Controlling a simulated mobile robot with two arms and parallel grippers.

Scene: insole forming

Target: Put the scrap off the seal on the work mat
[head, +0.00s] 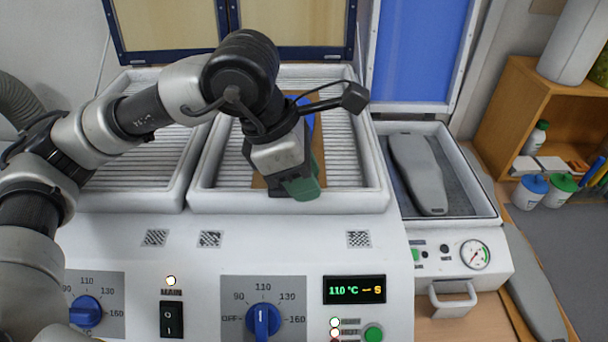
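My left gripper (300,190) hangs over the front part of the middle heating tray, pointing down. Green shows at its fingertips; I cannot tell whether this is finger padding or a held piece, nor whether the fingers are open or shut. A brown sheet (259,180) with a blue piece (308,117) lies in the tray below, mostly hidden by my arm. At the right, the open press (488,205) holds a grey foot form (418,172) on a dark bed. I cannot make out a separate scrap on its seal or a work mat. My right gripper is out of view.
The heater's tray rim (290,200) is raised, with blue knobs and a 110 °C display (354,290) in front. A blue lid (420,50) stands open behind the press. A wooden shelf (510,100) with pots is at the right. The left tray is empty where visible.

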